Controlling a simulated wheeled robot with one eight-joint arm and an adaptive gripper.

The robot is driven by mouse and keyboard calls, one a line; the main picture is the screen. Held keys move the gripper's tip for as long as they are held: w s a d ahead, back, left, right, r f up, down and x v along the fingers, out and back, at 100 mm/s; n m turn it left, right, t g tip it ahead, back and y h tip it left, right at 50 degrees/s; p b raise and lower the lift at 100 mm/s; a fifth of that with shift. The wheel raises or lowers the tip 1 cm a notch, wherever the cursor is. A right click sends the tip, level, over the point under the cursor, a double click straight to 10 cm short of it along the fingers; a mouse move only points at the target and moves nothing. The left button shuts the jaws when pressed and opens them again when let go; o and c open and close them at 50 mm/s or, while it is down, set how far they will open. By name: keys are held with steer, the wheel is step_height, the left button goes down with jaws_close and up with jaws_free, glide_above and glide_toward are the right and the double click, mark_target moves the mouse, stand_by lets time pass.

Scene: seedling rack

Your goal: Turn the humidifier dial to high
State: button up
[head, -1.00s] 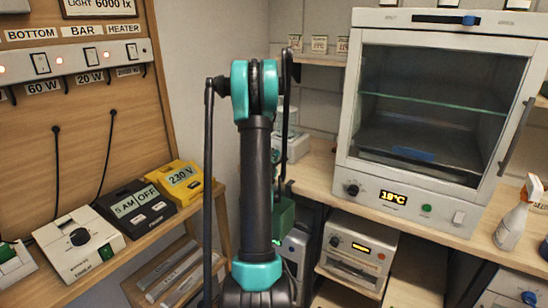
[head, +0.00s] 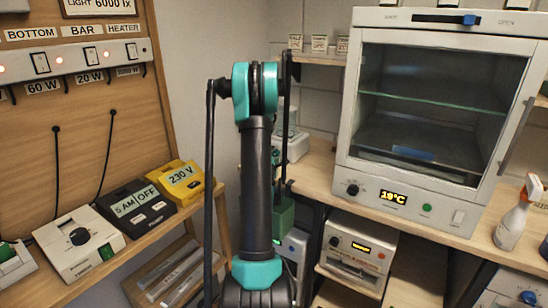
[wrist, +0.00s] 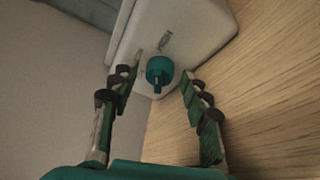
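The humidifier is a white, rounded box (wrist: 187,32) in the wrist view, standing on a wood surface. Its teal dial (wrist: 159,68) is a round knob with a small pointer, and short marks are printed on the white face around it. My gripper (wrist: 161,80) is open, its two fingers on either side of the dial in the picture with gaps to both. I cannot tell how far the dial lies beyond the fingertips. In the head view a white box (head: 298,147), likely the humidifier, is mostly hidden behind my arm, and my fingers do not show clearly there.
A glass-fronted cabinet (head: 436,22) reading 19°C stands on the right bench, with a spray bottle (head: 512,218) beside it. A timer (head: 136,208), a yellow 230 V box (head: 181,182) and a white dial box (head: 78,243) sit on the left shelf.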

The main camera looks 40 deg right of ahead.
steer(key=shift+n, duration=0.3)
steer(key=shift+r+n+g, duration=0.1)
steer(key=shift+n+g, duration=0.5)
steer(key=shift+n, duration=0.6)
steer(key=n+g, duration=0.2)
steer(key=n, duration=0.1)
steer(key=shift+w+a+r+y, duration=0.1)
steer(key=shift+w+y, duration=0.05)
steer(key=shift+y, duration=0.15)
steer(key=n+g, duration=0.1)
steer(key=n, duration=0.1)
steer(key=n+g, duration=0.2)
steer(key=n, duration=0.1)
steer(key=shift+w+r, duration=0.1)
steer(key=shift+w, duration=0.1)
steer(key=a+f+v, duration=0.1)
steer(key=v, duration=1.7)
steer(key=s+a+f+m+g+y, duration=0.1)
steer(key=s+a+f+m+y, duration=0.4)
steer(key=s+a+f+m, duration=0.3)
steer(key=shift+s+a+m, duration=0.7)
steer(key=shift+a+m, duration=1.3)
steer(key=shift+m, duration=0.1)
